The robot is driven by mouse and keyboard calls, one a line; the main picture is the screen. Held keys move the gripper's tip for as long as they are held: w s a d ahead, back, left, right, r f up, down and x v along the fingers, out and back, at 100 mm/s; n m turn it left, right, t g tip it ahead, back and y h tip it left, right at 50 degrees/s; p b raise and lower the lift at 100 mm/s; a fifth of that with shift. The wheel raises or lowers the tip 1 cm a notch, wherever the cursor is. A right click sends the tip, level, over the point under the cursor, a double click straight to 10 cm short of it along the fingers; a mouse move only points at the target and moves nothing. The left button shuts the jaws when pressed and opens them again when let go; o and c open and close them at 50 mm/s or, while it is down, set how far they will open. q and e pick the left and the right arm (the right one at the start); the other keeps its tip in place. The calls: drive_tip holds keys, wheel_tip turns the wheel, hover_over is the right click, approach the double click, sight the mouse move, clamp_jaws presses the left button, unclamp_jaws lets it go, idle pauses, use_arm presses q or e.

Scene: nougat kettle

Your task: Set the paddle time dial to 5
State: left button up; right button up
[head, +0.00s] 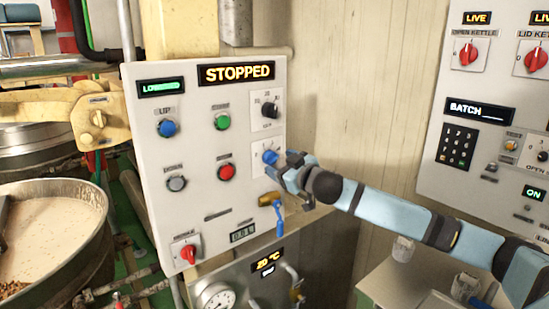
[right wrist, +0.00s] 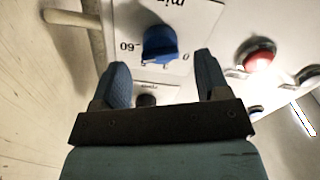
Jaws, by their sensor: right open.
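The paddle time dial is a blue knob (head: 270,156) on a small white plate on the white control panel (head: 205,110), below a black knob. It also shows in the right wrist view as a blue knob (right wrist: 160,44), with "min", "60", "5" and "0" printed around it, appearing upside down. Its exact setting is unclear. My right gripper (head: 288,170) is just right of the dial in the head view. In the right wrist view its two fingers (right wrist: 162,75) are spread apart, with the dial between and beyond their tips, and nothing held. My left gripper is out of view.
Near the dial are a black knob (head: 270,109), a red button (head: 226,172) and a brass valve with blue handle (head: 279,215). A "STOPPED" display (head: 236,73) tops the panel. A second panel (head: 475,120) stands right; an open kettle (head: 50,240) stands left.

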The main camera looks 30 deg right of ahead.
sight(275, 161)
drive_tip(key=shift+w+a, duration=0.15)
drive_tip(key=shift+w, duration=1.55)
drive_tip(key=c, duration=0.9)
